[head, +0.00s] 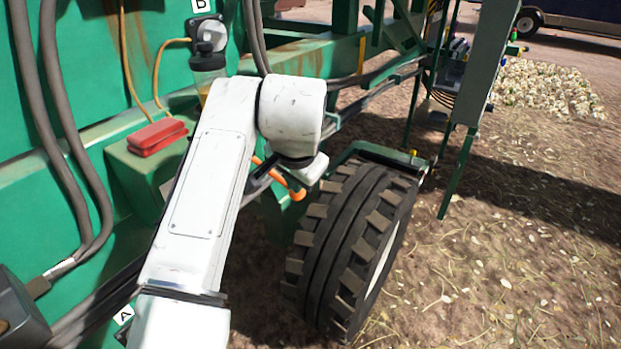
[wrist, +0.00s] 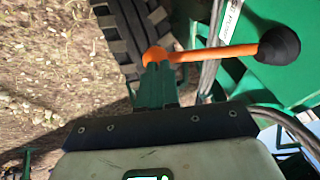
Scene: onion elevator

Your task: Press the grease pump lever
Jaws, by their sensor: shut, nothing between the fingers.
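The orange lever with a black ball knob (wrist: 279,47) crosses the upper right of the wrist view. Its rounded orange end (wrist: 157,57) is by the tyre. In the head view, part of the orange lever (head: 297,192) shows beside the tyre; the knob is not visible there and my arm covers much of this area. My fingers cannot be made out in that view.
A big black tyre (head: 350,235) stands right of my arm. The green machine side (head: 90,90) carries grey hoses, a red box (head: 157,136) and a reservoir with amber fluid (head: 207,68). Green frame legs stand farther back. Open dirt ground (head: 530,240) lies at right.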

